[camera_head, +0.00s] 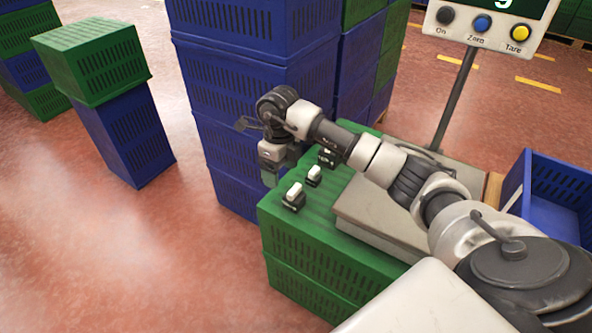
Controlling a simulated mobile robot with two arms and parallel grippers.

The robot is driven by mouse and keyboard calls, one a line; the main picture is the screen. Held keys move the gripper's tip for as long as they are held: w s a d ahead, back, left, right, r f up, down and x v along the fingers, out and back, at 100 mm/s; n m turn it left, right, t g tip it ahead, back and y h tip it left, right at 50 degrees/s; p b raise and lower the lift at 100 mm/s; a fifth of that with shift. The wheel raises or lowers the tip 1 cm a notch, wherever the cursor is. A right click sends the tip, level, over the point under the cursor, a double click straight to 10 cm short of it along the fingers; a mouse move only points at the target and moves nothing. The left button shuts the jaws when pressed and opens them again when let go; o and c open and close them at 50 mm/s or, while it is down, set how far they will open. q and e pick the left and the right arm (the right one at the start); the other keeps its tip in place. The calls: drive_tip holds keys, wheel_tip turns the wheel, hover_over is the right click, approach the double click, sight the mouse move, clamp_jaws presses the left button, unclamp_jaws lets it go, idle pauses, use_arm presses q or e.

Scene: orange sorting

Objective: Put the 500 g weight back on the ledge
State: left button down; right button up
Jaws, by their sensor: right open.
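Several small dark weights with pale tops stand on the top of the green crate stack (325,245), likely the ledge. A front weight (293,197), a second weight (314,176) and a third, darker weight (327,157) form a row. Their markings are too small to read, so I cannot tell which is 500 g. My right gripper (269,179) points down at the crate's far left edge, left of the weights and apart from them. It is open, and I see nothing held in it. My left gripper is out of view.
A scale platform (375,222) lies right of the weights, partly behind my right arm. Its display panel (485,25) stands on a post. A blue crate (560,185) is at the right. Tall blue crates (255,75) rise behind the gripper.

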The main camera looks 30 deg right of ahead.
drive_tip(key=s+a+t+y, duration=0.1)
drive_tip(key=s+a+y, duration=0.1)
drive_tip(key=a+y, duration=0.5)
drive_tip(key=s+a+t+y, duration=0.1)
drive_tip(key=s+a+y, duration=0.15)
drive_tip(key=a, duration=0.95)
drive_tip(key=s+a+r+m+t+y, duration=0.1)
drive_tip(key=a+r+m+t+y, duration=0.4)
drive_tip(key=r+m+t+y, duration=0.35)
drive_tip(key=s+d+f+m+t+h, duration=0.15)
drive_tip(key=d+m+t+h, duration=0.25)
drive_tip(key=d+m+h, duration=0.5)
drive_tip(key=s+d+f+m+t+h, duration=0.15)
drive_tip(key=m+t+h, duration=0.45)
drive_tip(key=m, duration=0.8)
drive_tip(key=s+d+f+m+g+h, duration=0.2)
drive_tip(key=s+f+m+g, duration=0.5)
drive_tip(key=s+f+g, duration=0.5)
drive_tip(key=s+d, duration=0.1)
drive_tip(key=s, duration=0.2)
drive_tip(key=shift+s+f, duration=0.15)
drive_tip(key=shift+f, duration=0.25)
